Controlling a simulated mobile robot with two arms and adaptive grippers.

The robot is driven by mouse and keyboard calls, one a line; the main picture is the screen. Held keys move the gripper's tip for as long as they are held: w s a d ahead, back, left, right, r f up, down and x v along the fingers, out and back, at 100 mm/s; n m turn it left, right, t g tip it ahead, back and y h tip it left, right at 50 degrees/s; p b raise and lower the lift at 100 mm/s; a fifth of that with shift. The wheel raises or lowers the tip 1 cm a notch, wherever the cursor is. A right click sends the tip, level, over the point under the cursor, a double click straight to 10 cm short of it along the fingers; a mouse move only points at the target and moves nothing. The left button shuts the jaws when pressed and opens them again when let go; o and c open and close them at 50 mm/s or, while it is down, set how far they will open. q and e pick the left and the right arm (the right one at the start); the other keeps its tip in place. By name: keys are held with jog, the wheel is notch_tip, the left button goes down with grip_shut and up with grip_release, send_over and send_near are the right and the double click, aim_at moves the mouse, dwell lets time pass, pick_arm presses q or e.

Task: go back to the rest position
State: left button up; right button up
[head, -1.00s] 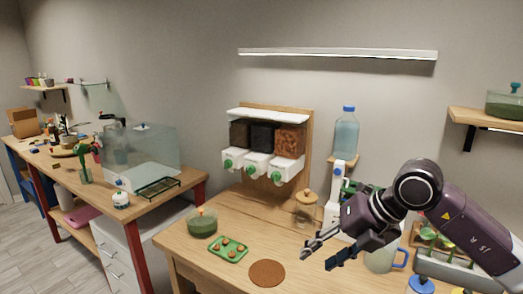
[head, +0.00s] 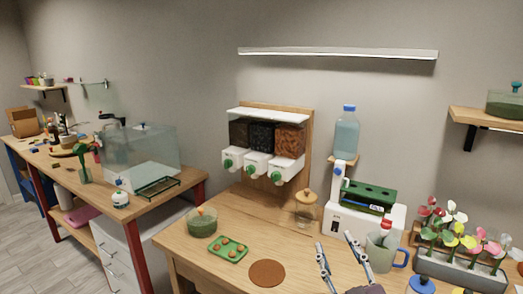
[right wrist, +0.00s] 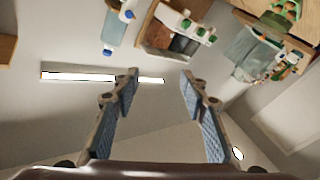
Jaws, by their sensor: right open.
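My right gripper (head: 342,258) is at the bottom right of the head view, over the front part of the wooden table. Its two fingers point up in the picture and stand apart, with nothing between them. In the right wrist view the fingers (right wrist: 160,80) are also spread and empty, with bare wall behind them. Most of my right arm is out of the head view. My left gripper is in neither view.
A dispenser (head: 262,145) hangs behind.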

jog(key=s+d+f+m+g+h, duration=0.1)
jog(key=s+d+f+m+g, duration=0.2)
jog(key=f, duration=0.6)
jog(key=s+d+f+m+g+h, duration=0.1)
jog(key=s+d+f+g+h, duration=0.1)
jog(key=s+f+g, duration=0.5)
jog(key=s+f+g+y, duration=0.1)
jog(key=s+f+g, duration=0.2)
jog(key=s+f, duration=0.6)
jog(key=s+f+g+y, duration=0.1)
jog(key=s+f+g, duration=0.2)
jog(key=s+f, duration=0.55)
jog(key=s+a+f+g, duration=0.1)
jog(key=s+f, duration=0.2)
jog(key=f, duration=1.9)
jog(key=s+d+f+g, duration=0.1)
jog(key=s+d+f, duration=0.2)
jog(key=s+f, duration=1.5)
jog(key=shift+h, duration=0.3)
